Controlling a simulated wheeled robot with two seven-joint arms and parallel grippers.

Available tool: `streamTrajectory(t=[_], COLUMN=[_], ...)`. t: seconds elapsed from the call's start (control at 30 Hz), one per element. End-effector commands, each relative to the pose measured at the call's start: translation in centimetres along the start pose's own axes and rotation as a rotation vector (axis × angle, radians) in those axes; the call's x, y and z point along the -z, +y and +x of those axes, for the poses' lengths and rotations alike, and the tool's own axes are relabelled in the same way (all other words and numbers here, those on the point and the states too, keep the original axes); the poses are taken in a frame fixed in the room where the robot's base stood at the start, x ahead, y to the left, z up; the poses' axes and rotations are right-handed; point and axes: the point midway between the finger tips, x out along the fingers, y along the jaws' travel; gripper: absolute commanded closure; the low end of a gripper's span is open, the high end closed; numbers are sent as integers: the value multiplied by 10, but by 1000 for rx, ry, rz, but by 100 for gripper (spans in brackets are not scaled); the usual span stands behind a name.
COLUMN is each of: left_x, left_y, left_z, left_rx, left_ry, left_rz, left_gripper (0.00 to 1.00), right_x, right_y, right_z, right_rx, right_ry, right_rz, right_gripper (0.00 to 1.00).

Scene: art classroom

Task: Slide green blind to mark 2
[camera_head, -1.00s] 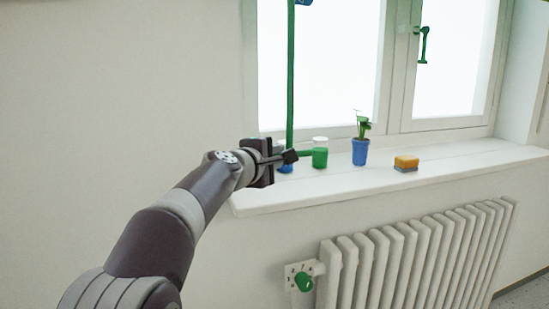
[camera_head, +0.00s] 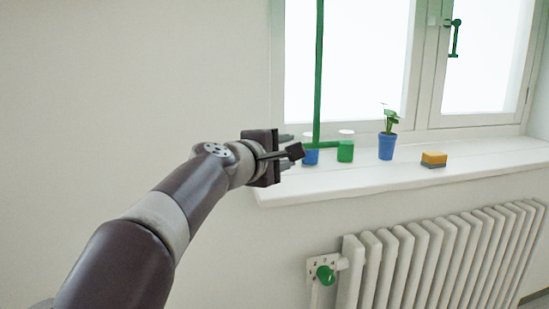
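A thin green vertical strip (camera_head: 319,70), which may be the green blind or part of it, runs down in front of the left window pane. A short green horizontal piece (camera_head: 322,145) is at its lower end, near the sill. My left gripper (camera_head: 291,144) is just left of this lower end, with its fingers apart and nothing visible between them. I cannot tell how far it is from the strip in depth. No mark 2 for a blind can be made out. My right gripper is not in view.
On the white sill (camera_head: 360,178) stand a blue jar (camera_head: 310,155), a green jar (camera_head: 345,150), a blue plant pot (camera_head: 387,146) and a yellow sponge (camera_head: 434,158). Below are a radiator (camera_head: 430,260) and a green valve knob (camera_head: 325,275) on a numbered plate. A green handle (camera_head: 455,40) hangs on the window frame.

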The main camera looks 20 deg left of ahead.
Motion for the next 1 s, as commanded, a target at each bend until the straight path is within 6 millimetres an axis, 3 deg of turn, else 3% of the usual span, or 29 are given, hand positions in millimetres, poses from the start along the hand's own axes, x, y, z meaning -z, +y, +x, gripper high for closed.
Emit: streamTrajectory(t=[0.1,0.23,0.77,0.87,0.97,1.0], left_x=[0,0,1,15,29,31], left_y=[-1,-1,-1,-48,-138,-178], left_z=[-24,-39,-43,-40,-41,-46], left_rx=[-1,1,3,135,382,490], left_ry=[2,1,4,38,14,-24], left_rz=[0,0,47,247,497,601], left_gripper=[59,59,59,59,59,59], right_x=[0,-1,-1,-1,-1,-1], right_y=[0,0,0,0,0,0], right_z=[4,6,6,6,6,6], right_rx=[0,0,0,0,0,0], right_ry=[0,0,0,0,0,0], right_rz=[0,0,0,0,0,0], right_gripper=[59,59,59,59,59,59])
